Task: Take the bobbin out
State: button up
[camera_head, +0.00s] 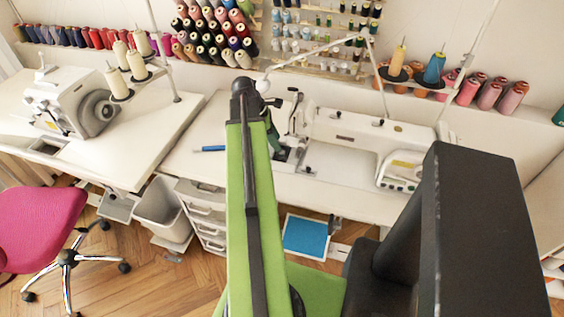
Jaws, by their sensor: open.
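A white sewing machine (345,135) stands on the white table at the centre. Its needle end is at the left, close behind my raised green arm. I cannot make out the bobbin; it is too small or hidden near the needle end. My gripper (284,154) is only partly visible past the right side of my arm, low by the needle end of the machine. It is open, and I see nothing held in it. I cannot tell whether it touches the machine.
A blue pen-like tool (209,149) lies on the table left of my arm. A second machine (70,100) stands on the left table. Thread cones (434,68) stand behind. A pink chair (45,225) and a grey bin (160,208) are at the lower left.

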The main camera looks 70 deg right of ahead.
aim_at(283, 154)
jog(key=b+x, duration=0.4)
jog(key=shift+a+f, duration=0.3)
jog(key=shift+f, duration=0.15)
jog(key=shift+s+d+f+b, duration=0.15)
jog(key=shift+f+b, duration=0.15)
jog(key=shift+b, duration=0.25)
jog(key=shift+r, duration=0.2)
grip_shut()
